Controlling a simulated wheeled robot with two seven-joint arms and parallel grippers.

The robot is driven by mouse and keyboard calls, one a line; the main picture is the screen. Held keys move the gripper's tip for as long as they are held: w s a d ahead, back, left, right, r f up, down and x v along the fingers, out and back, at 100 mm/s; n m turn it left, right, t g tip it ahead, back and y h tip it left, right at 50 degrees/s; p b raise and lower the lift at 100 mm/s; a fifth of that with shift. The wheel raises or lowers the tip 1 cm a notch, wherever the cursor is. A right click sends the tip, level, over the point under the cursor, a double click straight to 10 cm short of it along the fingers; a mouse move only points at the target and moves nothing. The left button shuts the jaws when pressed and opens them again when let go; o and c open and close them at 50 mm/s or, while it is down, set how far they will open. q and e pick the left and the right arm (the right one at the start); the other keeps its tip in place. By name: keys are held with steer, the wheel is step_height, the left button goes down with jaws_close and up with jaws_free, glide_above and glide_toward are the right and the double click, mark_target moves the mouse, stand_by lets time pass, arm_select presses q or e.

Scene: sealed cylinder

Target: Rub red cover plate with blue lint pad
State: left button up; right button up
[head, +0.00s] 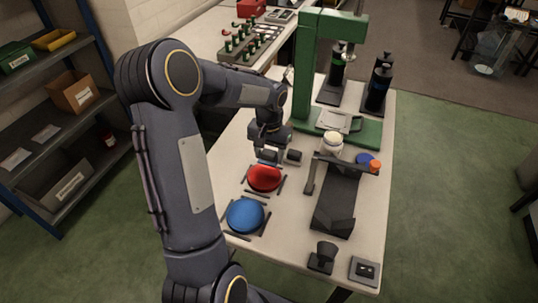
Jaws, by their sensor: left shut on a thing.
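The red cover plate (264,180) is a round, domed disc on a dark-cornered holder on the white table, left of the middle. My left gripper (279,158) is just behind and above it, pointing down. It is shut on the blue lint pad (267,162), which shows only as a thin blue sliver at the red plate's far edge. Whether the pad touches the plate cannot be told. My right gripper is not in view.
A blue domed plate (245,215) sits in a similar holder nearer me. A black angled stand (338,199) is to the right, with a white-topped jar (332,143) behind it. A green press (305,75) stands at the back. A small black cup-shaped holder (322,256) and a grey box (364,271) are at the front.

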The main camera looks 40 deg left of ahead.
arm_select(q)
steer(key=shift+w+a+r+p, duration=0.1)
steer(key=shift+w+r+p, duration=0.1)
steer(key=shift+r+p, duration=1.35)
steer(key=shift+r, duration=0.8)
